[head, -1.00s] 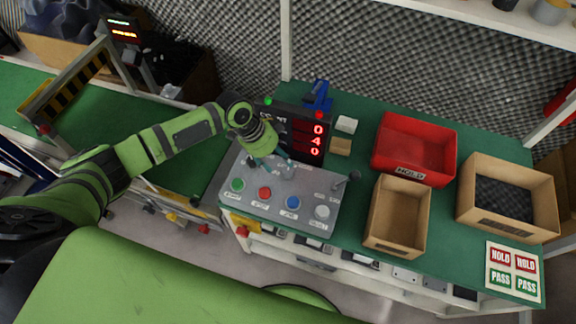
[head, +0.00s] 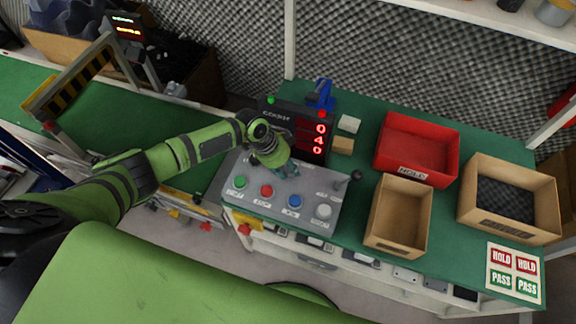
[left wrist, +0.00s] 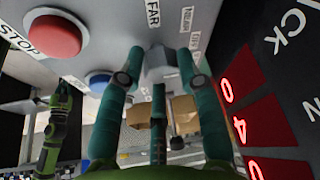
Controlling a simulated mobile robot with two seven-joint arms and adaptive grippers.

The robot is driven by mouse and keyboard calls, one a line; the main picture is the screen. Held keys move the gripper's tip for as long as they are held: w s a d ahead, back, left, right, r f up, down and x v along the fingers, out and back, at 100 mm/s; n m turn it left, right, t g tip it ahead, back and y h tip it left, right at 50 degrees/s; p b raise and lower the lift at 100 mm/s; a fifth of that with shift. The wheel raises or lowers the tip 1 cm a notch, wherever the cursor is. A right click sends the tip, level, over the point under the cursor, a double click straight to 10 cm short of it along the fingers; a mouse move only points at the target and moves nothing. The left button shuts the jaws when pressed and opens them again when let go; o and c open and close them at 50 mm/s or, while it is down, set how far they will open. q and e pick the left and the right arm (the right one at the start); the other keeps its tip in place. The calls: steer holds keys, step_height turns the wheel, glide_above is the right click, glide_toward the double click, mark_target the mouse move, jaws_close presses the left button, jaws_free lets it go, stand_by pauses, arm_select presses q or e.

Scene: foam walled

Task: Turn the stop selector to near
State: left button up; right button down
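The grey control box (head: 262,208) stands on the green table with the stop selector (left wrist: 159,62), a grey knob, on its top face. In the left wrist view the labels FAR (left wrist: 153,12) and NEAR (left wrist: 187,19) are beside the knob. In the head view my left gripper (head: 287,172) covers the selector. My right gripper is not in view.
The red stop button (left wrist: 54,35) and blue button (left wrist: 98,80) are near the fingers. A display with red digits (head: 312,138) rises behind the box. A black-knobbed lever (head: 355,175) stands to the right. A red bin (head: 455,150) and cardboard boxes (head: 370,235) are further right.

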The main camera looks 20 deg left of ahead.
arm_select(q)
steer(key=shift+w+d+r, duration=0.15)
steer(key=shift+r, duration=0.05)
steer(key=shift+d+r+n+p, duration=0.1)
steer(key=shift+r+n+p, duration=0.1)
steer(key=shift+n+p, duration=0.4)
steer(key=n+t+p, duration=0.1)
steer(key=n+p, duration=0.1)
steer(key=p, duration=0.1)
steer(key=shift+d+r+n+y+p, duration=0.1)
steer(key=shift+r+n+y+p, duration=0.05)
steer(key=shift+n+y+p, duration=0.2)
steer(key=n+t+p, duration=0.1)
steer(key=n+p, duration=0.1)
steer(key=n, duration=0.1)
steer(key=shift+y, duration=0.35)
steer(key=shift+w+n+t+y+p, duration=0.1)
steer(key=shift+n+t+y+p, duration=0.25)
steer(key=shift+n+p, duration=0.5)
steer(key=o, duration=1.1)
steer(key=shift+f, duration=0.35)
